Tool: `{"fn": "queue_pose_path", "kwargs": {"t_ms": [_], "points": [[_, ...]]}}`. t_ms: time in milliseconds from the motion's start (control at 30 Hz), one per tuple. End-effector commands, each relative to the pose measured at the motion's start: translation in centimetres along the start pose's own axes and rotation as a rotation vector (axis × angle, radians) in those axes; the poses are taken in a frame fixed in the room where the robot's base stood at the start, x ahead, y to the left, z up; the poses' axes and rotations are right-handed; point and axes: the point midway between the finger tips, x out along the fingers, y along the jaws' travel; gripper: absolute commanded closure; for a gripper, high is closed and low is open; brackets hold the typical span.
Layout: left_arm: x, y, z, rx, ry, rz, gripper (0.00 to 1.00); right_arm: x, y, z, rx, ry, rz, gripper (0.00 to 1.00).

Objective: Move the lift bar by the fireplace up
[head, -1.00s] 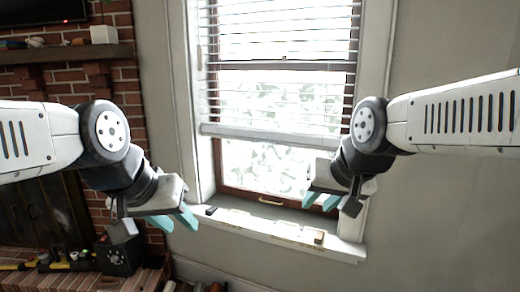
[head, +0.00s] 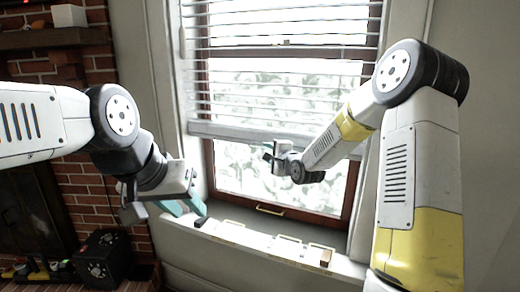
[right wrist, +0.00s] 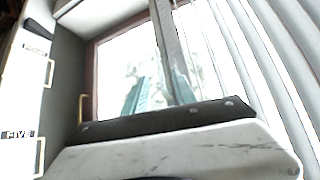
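A brass handle (head: 270,209) sits on the lower window frame, below the right gripper. My left gripper (head: 183,206) is open and empty near the sill's left end.
The white window sill (head: 255,236) carries brass-coloured handles and small dark items. The brick fireplace (head: 87,190) is at the left, with a black box (head: 101,258) on its hearth. Blind slats (head: 280,90) hang above the bar.

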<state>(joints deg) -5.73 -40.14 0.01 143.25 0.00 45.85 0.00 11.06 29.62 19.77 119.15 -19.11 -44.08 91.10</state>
Motion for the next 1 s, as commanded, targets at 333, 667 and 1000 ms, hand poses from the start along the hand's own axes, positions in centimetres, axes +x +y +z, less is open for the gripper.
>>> {"fn": "queue_pose_path", "kwargs": {"t_ms": [333,667,1000], "points": [[0.0,0.0,0.0,0.000,0.000,0.000,0.64,5.4,0.0,0.1,-0.002,-0.002,0.000,0.68],[0.0,0.0,0.0,0.000,0.000,0.000,0.64,7.2,0.0,0.1,-0.002,0.000,0.002,0.68],[0.0,0.0,0.0,0.000,0.000,0.000,0.64,7.1,0.0,0.0,-0.003,0.000,0.001,1.00]]}}
